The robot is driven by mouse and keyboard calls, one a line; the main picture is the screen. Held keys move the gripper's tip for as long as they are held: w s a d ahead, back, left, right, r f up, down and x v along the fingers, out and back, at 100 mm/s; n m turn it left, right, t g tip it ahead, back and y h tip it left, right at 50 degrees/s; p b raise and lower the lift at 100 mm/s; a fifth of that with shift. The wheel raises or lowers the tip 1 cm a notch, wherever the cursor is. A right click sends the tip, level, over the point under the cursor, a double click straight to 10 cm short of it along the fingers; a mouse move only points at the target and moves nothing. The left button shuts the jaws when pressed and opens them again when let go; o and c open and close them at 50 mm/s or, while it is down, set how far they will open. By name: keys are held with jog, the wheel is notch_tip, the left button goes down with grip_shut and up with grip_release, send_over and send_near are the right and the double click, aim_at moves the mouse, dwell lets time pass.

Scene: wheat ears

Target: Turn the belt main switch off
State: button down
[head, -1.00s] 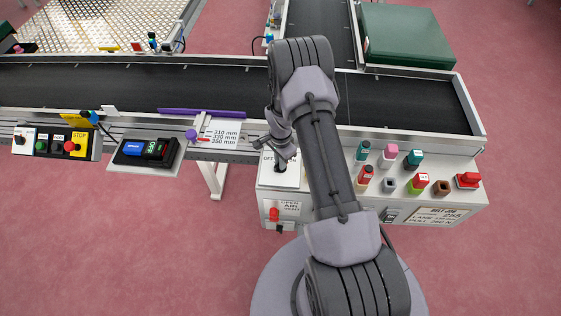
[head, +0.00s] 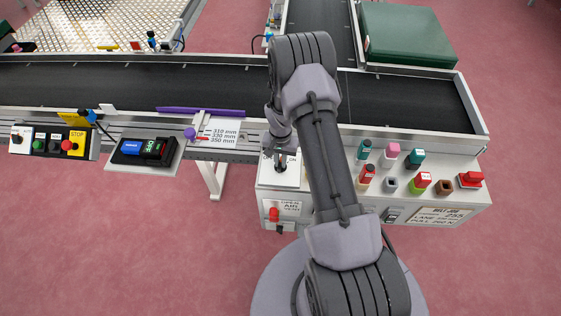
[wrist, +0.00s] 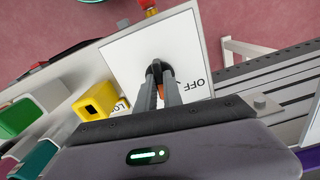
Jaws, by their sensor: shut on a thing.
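The belt main switch is a dark handle (wrist: 155,68) on a white plate (wrist: 120,62) marked OFF, on the left end of the light grey control box (head: 340,196). My gripper (wrist: 157,74) reaches down to the plate. Its two fingers are close together and shut on the switch handle, which they mostly hide. A small orange part (wrist: 161,91) shows beside the fingers. In the head view the plate (head: 292,179) is partly covered by my gripper, so I cannot tell exactly which way the handle points.
A yellow block (wrist: 95,101) stands close to my fingers in the wrist view. Several coloured blocks and a red switch (head: 470,179) stand on the box to the right. The belt (head: 210,84) runs behind.

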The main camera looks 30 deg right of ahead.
aim_at(280, 162)
jog(key=n, duration=0.5)
jog(key=shift+n, duration=0.3)
jog(key=n, duration=0.4)
jog(key=shift+n, duration=0.4)
jog(key=c, duration=1.5)
grip_release()
notch_tip(280, 162, up, 18)
jog(key=p, duration=0.5)
jog(key=shift+f, duration=0.25)
